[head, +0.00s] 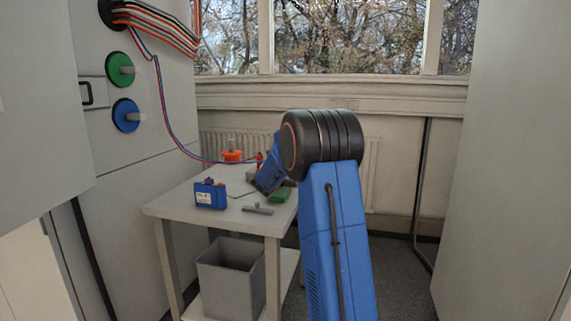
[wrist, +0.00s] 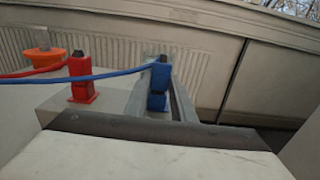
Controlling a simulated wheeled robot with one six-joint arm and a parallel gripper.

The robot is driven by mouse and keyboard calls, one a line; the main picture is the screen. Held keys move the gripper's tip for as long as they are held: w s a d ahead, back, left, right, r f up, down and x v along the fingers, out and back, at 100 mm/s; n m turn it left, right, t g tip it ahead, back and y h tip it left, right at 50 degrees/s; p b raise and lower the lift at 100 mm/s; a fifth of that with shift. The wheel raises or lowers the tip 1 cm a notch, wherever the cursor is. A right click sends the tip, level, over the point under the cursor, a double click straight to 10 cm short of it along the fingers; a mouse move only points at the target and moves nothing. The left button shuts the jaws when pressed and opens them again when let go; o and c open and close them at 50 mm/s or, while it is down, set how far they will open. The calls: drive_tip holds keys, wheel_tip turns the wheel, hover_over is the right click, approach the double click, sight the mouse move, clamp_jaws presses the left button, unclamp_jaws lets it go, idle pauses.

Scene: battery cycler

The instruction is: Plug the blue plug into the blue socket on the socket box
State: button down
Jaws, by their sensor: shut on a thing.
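My gripper (wrist: 160,72) is shut on the blue plug (wrist: 158,77), which stands between its two grey fingers in the wrist view. A blue cable (wrist: 108,77) runs left from the plug. A blue part shows low between the fingers; I cannot tell whether it is plug or blue socket. A red plug (wrist: 79,70) stands upright on a red base to the left, on a pale surface that may be the socket box. In the head view my blue arm hides the blue plug and most of that area.
The table (head: 170,207) carries a blue labelled box (head: 210,196), a grey tool (head: 258,209), a green piece (head: 280,196) and an orange item (head: 232,156). A grey bin (head: 230,282) stands below. Red and blue cables (head: 165,120) hang from the cabinet at left.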

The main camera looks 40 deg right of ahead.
drive_tip(key=shift+f, duration=0.4)
idle(0.3)
drive_tip(key=c, duration=1.4)
unclamp_jaws()
drive_tip(key=v, duration=1.7)
drive_tip(key=shift+s+a, duration=0.15)
drive_tip(key=shift+s, duration=0.05)
drive_tip(key=shift+s, duration=0.1)
